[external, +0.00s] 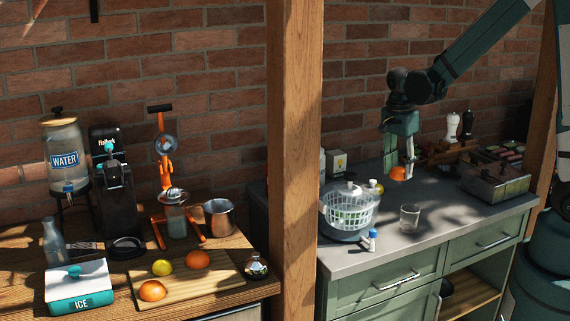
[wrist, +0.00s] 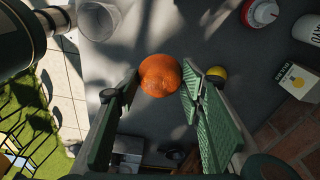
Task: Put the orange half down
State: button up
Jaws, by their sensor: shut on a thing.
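The orange half (external: 398,174) is at the tips of my gripper (external: 399,163), over the grey counter (external: 440,205) on the right. In the wrist view the orange half (wrist: 159,75) sits between the two green fingers of my gripper (wrist: 160,82), which are shut on it. Its rounded peel side shows there; its cut face is hidden. I cannot tell how much gap there is between it and the counter.
A metal grill box (external: 495,174) stands right. A cutting board (external: 213,280) with fruit lies on the left table, beyond a wooden post (external: 296,150).

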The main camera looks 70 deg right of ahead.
jog(key=s+d+f+m, duration=0.2)
jog(key=s+d+f, duration=0.1)
jog(key=s+d, duration=0.1)
jog(key=shift+d, duration=0.1)
dwell(0.4)
jog(key=shift+f+b, duration=0.3)
jog(key=shift+f, duration=2.65)
jog(key=shift+f, duration=0.15)
jog(key=shift+f, duration=1.9)
jog(key=shift+f+b, duration=0.2)
jog(key=shift+b, duration=0.1)
jog(key=o, duration=0.9)
